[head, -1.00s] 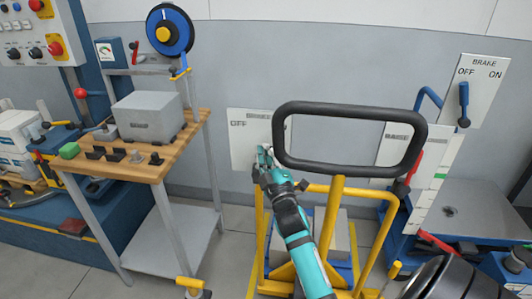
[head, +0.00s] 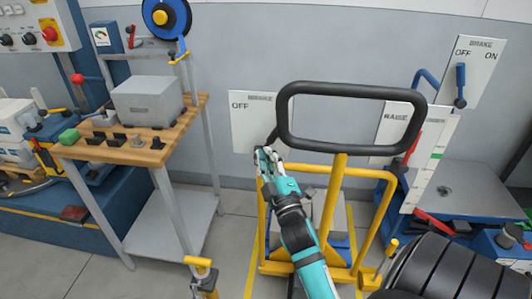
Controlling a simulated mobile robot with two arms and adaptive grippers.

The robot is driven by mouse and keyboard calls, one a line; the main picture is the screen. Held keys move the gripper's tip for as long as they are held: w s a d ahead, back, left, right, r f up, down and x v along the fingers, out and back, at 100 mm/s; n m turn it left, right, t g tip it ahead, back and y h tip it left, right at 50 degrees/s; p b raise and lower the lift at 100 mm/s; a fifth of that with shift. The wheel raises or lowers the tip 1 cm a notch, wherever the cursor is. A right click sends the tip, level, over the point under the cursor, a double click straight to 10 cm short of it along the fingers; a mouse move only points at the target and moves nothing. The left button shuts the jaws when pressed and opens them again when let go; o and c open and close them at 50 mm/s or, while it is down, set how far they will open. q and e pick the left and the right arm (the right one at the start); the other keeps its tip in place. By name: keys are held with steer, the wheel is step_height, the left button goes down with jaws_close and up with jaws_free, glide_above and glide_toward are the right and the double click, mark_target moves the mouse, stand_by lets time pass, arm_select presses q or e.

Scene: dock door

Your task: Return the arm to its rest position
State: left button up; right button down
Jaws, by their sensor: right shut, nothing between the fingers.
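My right gripper (head: 265,156) is at the end of the teal arm that comes up from the bottom. Its fingers are shut with nothing between them. It is in front of the grey wall, at the lower edge of a white panel marked OFF (head: 245,124) and left of the black loop handle (head: 350,87). A short dark lever (head: 272,134) shows just above the fingertips; I cannot tell whether they touch it. My left gripper is not in view.
A yellow cart frame (head: 336,195) stands beside and behind my right arm. A wooden-topped bench (head: 180,135) with a grey box (head: 148,102) is at left. A white BRAKE panel (head: 473,75) and a blue lift table (head: 470,190) are at right. Bare floor shows at lower left.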

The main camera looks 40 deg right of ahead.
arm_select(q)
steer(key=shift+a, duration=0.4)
